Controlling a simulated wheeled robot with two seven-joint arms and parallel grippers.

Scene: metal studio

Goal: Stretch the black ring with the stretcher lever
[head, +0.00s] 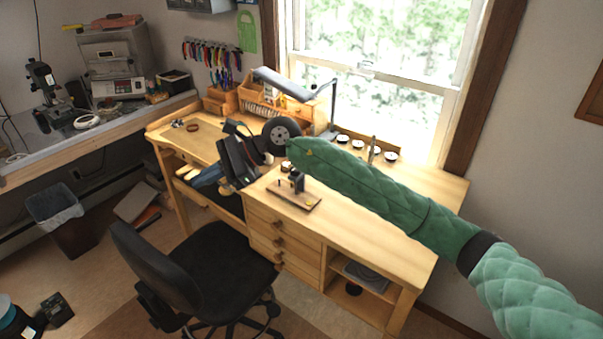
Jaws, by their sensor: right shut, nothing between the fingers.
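A small dark ring stretcher (297,182) stands upright on a flat brown base (288,194) near the front edge of the wooden workbench (365,235). Its lever is too small to make out clearly. My right arm reaches in from the right in a green quilted sleeve. My black right gripper (237,161) is over the bench's front edge, left of the stretcher and apart from it. It is shut and empty. I cannot pick out the black ring with certainty; small round items lie behind the stretcher, partly hidden by my arm. My left gripper is out of view.
A black office chair (200,270) stands before the bench. A desk lamp (295,84) and wooden organiser (262,95) stand at the back. Several small round dishes (358,144) line the window side. The bench's left part is mostly clear.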

